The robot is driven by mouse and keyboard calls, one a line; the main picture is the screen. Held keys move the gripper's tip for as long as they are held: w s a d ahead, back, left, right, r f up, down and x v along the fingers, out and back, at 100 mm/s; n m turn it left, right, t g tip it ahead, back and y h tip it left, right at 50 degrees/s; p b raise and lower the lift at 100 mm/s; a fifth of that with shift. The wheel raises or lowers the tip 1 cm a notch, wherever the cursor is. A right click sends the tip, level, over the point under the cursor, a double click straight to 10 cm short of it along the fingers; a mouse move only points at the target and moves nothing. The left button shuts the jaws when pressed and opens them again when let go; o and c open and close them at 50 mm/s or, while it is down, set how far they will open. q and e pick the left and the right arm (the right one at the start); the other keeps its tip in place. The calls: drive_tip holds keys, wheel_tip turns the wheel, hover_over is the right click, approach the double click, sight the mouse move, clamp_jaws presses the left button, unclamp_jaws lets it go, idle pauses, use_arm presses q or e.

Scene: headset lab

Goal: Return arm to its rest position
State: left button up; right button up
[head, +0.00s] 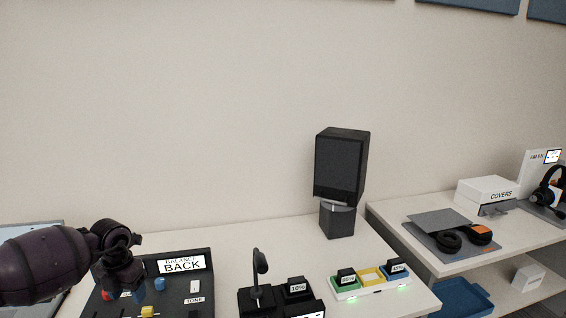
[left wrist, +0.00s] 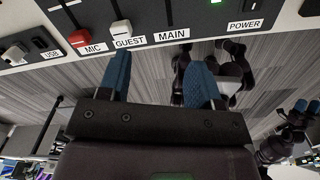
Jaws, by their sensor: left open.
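My left arm comes in from the left edge in the head view, and its gripper (head: 124,290) hangs over the left part of the dark control panel (head: 180,288). In the left wrist view the left gripper (left wrist: 159,78) has its two blue fingers wide apart, with nothing between them.
A side shelf holds headphones (head: 464,238) and a COVERS box (head: 487,191). The space above the table's middle is clear.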

use_arm(q)
drive_tip(key=w+d+r+n+t+h, duration=0.1)
drive_tip(key=d+r+n+t+h, duration=0.5)
drive_tip(key=d, duration=0.6)
drive_tip(key=w+d+r+n+t+h, duration=0.1)
drive_tip(key=d+r+n+t+h, duration=0.2)
drive_tip(key=d+r+t+h, duration=0.65)
drive_tip(key=s+a+f+n+y, duration=0.3)
drive_tip(key=s+f+n+y, duration=0.3)
drive_tip(key=f+n, duration=0.35)
drive_tip(key=s+a+f+n+y, duration=0.3)
drive_tip(key=s+f+n+y, duration=0.4)
drive_tip(key=n, duration=0.4)
drive_tip(key=s+a+f+n+g+y, duration=0.1)
drive_tip(key=s+a+f+n+g, duration=0.1)
drive_tip(key=s+f, duration=0.5)
drive_tip(key=s+a+f+n+g+y, duration=0.1)
drive_tip(key=s+a+f+n+g, duration=0.1)
drive_tip(key=s+f+n, duration=0.3)
drive_tip(key=s+a+f, duration=0.1)
drive_tip(key=s+f, duration=0.2)
drive_tip(key=s, duration=0.4)
drive_tip(key=shift+s+a+f+y, duration=0.15)
drive_tip(key=shift+s+f+y, duration=0.05)
drive_tip(key=shift+s+y, duration=0.15)
use_arm(e)
drive_tip(key=shift+s, duration=0.2)
